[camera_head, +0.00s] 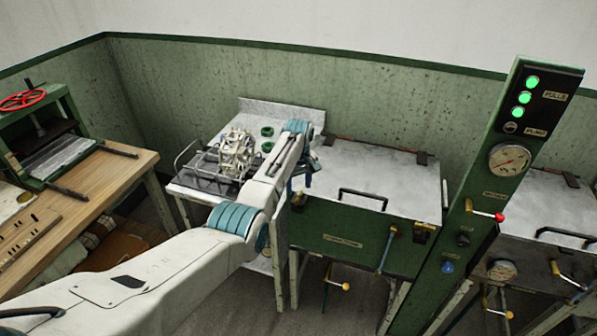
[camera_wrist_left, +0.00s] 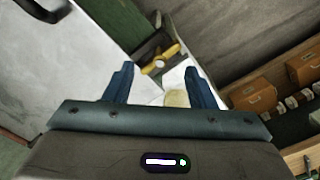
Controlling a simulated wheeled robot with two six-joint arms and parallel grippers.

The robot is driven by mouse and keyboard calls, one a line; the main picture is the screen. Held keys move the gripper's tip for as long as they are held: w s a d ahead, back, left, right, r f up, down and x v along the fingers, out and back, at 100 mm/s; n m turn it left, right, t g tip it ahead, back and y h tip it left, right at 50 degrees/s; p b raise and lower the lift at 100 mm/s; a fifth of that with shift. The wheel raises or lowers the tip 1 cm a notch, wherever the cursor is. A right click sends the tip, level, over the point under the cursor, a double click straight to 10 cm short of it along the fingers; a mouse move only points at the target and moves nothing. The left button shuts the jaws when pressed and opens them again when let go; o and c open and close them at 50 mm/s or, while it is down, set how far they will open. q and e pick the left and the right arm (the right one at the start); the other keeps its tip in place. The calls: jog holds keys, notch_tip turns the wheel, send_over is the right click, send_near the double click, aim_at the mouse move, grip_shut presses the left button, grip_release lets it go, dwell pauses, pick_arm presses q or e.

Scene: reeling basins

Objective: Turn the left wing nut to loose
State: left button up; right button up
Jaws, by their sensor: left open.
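The left wing nut is a brass-yellow piece (camera_wrist_left: 160,62) on a dark bracket at the corner of the basin, just beyond my fingertips in the left wrist view. In the head view it shows small at the left front of the green basin (camera_head: 298,199). My left gripper (camera_wrist_left: 160,82) is open and empty, its two blue fingers either side of the line to the nut, apart from it. In the head view the left gripper (camera_head: 304,181) is partly hidden by its own wrist. My right gripper is not in view.
The basin has a grey lid (camera_head: 385,170) with a black handle (camera_head: 362,196). A wire-frame reel (camera_head: 237,153) stands on the side table to the left. A green control post (camera_head: 480,190) stands to the right. A wooden bench (camera_head: 115,172) is at far left.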

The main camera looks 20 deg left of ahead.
aim_at(299, 194)
pick_arm(q)
notch_tip(299, 194, up, 8)
jog(key=b, duration=0.2)
jog(key=shift+f, duration=0.25)
